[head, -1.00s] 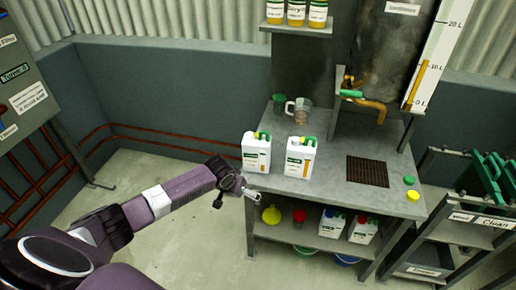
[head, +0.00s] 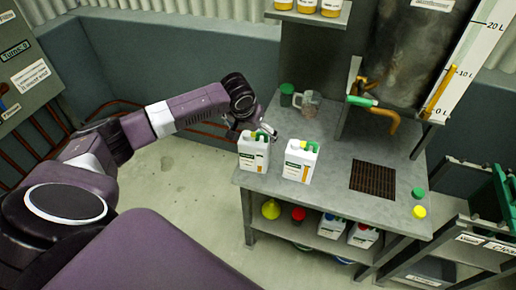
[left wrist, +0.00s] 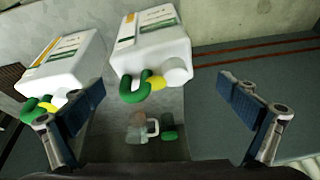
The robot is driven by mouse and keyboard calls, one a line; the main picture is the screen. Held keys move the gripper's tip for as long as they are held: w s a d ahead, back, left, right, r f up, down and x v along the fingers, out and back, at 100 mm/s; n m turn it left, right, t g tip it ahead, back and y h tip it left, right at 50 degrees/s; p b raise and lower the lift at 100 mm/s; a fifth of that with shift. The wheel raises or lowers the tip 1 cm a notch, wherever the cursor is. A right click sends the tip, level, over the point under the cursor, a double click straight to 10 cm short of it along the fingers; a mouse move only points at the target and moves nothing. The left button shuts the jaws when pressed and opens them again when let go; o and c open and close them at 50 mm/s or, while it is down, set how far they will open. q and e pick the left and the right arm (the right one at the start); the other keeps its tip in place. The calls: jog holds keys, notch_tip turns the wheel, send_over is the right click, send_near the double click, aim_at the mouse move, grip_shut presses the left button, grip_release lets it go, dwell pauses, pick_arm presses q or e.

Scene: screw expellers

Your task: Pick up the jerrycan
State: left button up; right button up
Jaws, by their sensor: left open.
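Two white jerrycans with green handles and yellow parts stand side by side on the metal bench (head: 335,152). The left jerrycan (head: 253,156) and the right jerrycan (head: 299,163) are both upright. My left gripper (head: 262,131) is open just above and behind the left jerrycan's top. In the left wrist view, my left gripper (left wrist: 160,90) has its fingers spread wide, with the left jerrycan (left wrist: 150,48) between and beyond them. The right jerrycan (left wrist: 62,62) shows there behind the left-hand finger. Neither jerrycan is gripped. My right gripper is out of view.
A clear jug (head: 309,103) and a green cup (head: 287,94) stand at the bench's back. A tap (head: 381,112) juts out above a dark grate (head: 372,178). Green (head: 418,193) and yellow (head: 419,211) caps lie at the right. More containers sit on the lower shelf.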

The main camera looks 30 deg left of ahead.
aim_at(255, 137)
pick_arm(q)
jog(key=shift+f, duration=0.5)
jog(key=w+f, duration=0.1)
jog(key=w+f+p, duration=0.1)
jog(key=f, duration=0.1)
jog(key=shift+w+f, duration=0.2)
jog(key=shift+w+a+f, duration=0.1)
jog(key=shift+w+f, duration=0.05)
jog(key=shift+f, duration=0.5)
jog(key=shift+r, duration=0.1)
jog(key=c, duration=1.7)
